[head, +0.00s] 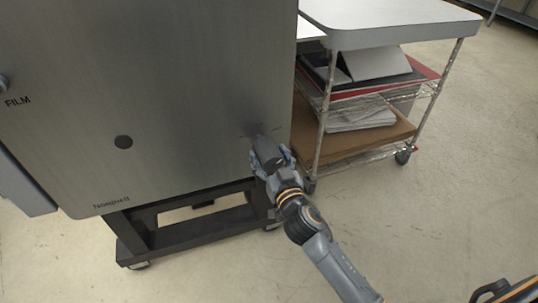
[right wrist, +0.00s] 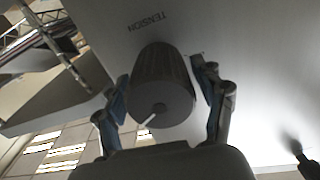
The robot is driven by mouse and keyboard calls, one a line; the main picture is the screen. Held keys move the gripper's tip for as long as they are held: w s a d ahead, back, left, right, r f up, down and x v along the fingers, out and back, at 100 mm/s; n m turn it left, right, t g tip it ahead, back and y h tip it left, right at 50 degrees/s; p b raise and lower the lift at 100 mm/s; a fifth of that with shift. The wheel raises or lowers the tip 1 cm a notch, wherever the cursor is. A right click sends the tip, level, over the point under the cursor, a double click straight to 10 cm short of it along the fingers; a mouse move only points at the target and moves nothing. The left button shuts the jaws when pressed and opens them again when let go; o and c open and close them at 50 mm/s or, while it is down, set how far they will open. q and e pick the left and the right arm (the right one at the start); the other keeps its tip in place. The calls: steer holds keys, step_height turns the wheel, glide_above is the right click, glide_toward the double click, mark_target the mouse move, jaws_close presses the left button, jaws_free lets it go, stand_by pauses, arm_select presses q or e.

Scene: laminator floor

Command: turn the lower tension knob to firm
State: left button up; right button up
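The lower tension knob (right wrist: 162,85) is a dark ribbed cylinder on the grey steel panel (head: 190,80), under the word TENSION in the right wrist view. A pale pointer line shows on its end face. In the head view the knob (head: 267,148) is at the panel's lower right, partly covered by my gripper. My right gripper (head: 271,160) has its fingers on either side of the knob. In the right wrist view the gripper (right wrist: 162,90) is open around it, with narrow gaps beside the blue pads. My left gripper is not in view.
A wire cart (head: 400,22) with papers and boards stands close to the right of the machine. The machine rests on a black wheeled stand (head: 180,235). The floor at right is clear.

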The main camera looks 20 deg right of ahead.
steer(key=c, duration=0.7)
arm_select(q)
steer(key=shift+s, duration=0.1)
arm_select(e)
steer(key=shift+n, duration=0.3)
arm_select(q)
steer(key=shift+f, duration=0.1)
arm_select(e)
steer(key=shift+r+n+p, duration=0.1)
steer(key=shift+n+p, duration=0.3)
steer(key=shift+n, duration=0.4)
steer(key=n+p, duration=0.1)
steer(key=n, duration=0.5)
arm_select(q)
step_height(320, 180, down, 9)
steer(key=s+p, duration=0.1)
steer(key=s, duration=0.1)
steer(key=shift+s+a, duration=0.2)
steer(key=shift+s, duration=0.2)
arm_select(e)
steer(key=shift+n, duration=1.5)
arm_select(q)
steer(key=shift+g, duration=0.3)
